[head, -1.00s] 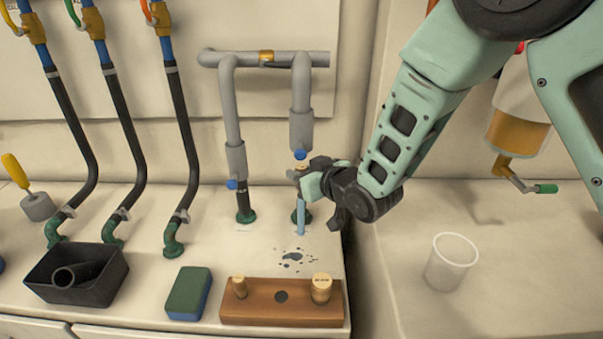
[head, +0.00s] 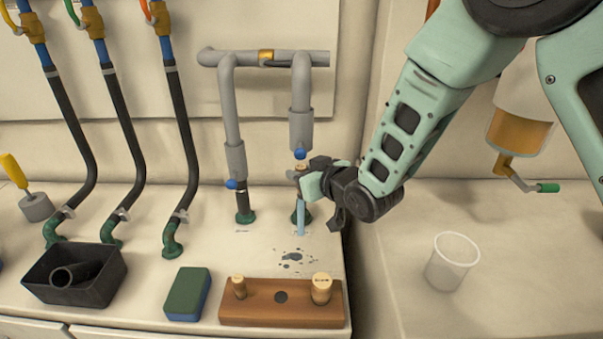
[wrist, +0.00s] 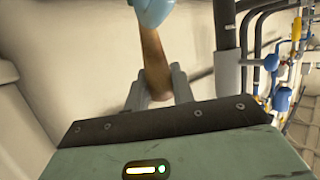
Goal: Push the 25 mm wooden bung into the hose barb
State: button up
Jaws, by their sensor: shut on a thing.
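My gripper (head: 303,176) is shut on a tapered wooden bung (wrist: 153,62), which stands between its two grey fingers in the wrist view. Only a little of the bung shows in the head view, at the fingertips. The gripper is at the right-hand pipe, just under its blue valve handle (head: 300,154). A green fitting (head: 294,217) sits on the counter below, with a light blue stream (head: 301,219) in front of it. Light blue also covers the bung's far end in the wrist view. The hose barb's mouth is hidden, so I cannot tell whether the bung touches it.
A wooden block (head: 265,316) holds two bungs and has an empty middle hole. A green-and-blue sponge (head: 187,294) and a black tray (head: 103,289) lie to its left. Dark wet spots (head: 291,257) mark the counter. A clear cup (head: 452,262) stands at right.

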jog(key=shift+f+b, duration=1.6)
jog(key=shift+f, duration=0.3)
jog(key=o, duration=1)
jog(key=shift+o, duration=0.2)
jog(key=shift+r, duration=0.1)
jog(key=v, duration=0.7)
jog(key=shift+s+d, duration=0.2)
jog(key=shift+r, duration=0.15)
jog(key=s+d+r+g+h+p, duration=0.2)
jog(key=s+d+r+g+p, duration=0.1)
jog(key=s, duration=0.6)
jog(key=s+d+r+g+h+p, duration=0.3)
jog(key=s+r, duration=0.3)
jog(key=s, duration=0.4)
jog(key=s+d+r+g+h+p, duration=0.2)
jog(key=s+r+g+p, duration=0.3)
jog(key=s, duration=0.4)
jog(key=shift+s+d+g+h+p, duration=0.3)
jog(key=shift+s+d+h+p, duration=0.1)
jog(key=shift+d, duration=0.3)
